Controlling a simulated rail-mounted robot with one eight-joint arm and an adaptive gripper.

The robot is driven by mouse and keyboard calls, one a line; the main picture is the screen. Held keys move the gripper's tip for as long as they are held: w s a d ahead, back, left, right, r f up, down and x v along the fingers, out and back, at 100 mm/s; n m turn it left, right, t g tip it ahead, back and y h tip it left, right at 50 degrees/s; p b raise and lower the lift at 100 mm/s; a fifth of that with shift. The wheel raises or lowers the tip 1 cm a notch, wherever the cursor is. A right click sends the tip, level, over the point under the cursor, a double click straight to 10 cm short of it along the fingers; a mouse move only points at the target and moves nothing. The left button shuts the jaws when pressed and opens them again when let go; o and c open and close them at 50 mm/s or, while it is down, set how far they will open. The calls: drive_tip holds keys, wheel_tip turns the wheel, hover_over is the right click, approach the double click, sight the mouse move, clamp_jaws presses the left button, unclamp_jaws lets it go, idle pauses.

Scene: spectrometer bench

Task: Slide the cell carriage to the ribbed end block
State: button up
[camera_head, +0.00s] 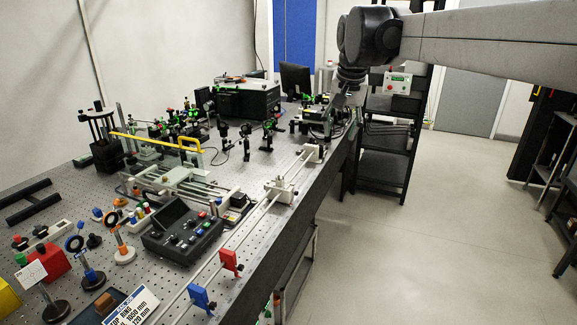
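A pale block-like carriage (280,189) sits across two thin parallel rods that run along the right edge of the bench. I take it to be the cell carriage. A pale end block (312,152) stands at the far end of the rods. It is too small to tell whether it is ribbed. The near end of the rods runs to the bottom edge of the picture, and no end block shows there. My gripper (339,101) points down beyond the far end of the rods, apart from the carriage. Its fingers are small and dark against equipment, so their opening is unclear.
A red piece (230,261) and a blue piece (201,298) stand at the rods nearer the camera. A dark control box (182,232) with knobs lies left of the rods. A yellow handle (157,142) and optics crowd the bench behind. Open floor lies right.

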drive_tip(key=w+a+g+p, duration=0.15)
drive_tip(key=w+a, duration=0.35)
drive_tip(key=w, duration=0.5)
drive_tip(key=m+g+p, duration=0.2)
drive_tip(key=p, duration=0.4)
hover_over(280, 187)
drive_tip(key=w, duration=0.2)
wheel_tip(280, 187, down, 13)
drive_tip(key=shift+h, duration=0.3)
wheel_tip(280, 187, down, 14)
drive_tip(key=shift+w+d+r+p, duration=0.15)
drive_tip(key=shift+r+p, duration=0.1)
drive_tip(key=shift+p, duration=0.2)
drive_tip(key=shift+c, duration=0.4)
clamp_jaws()
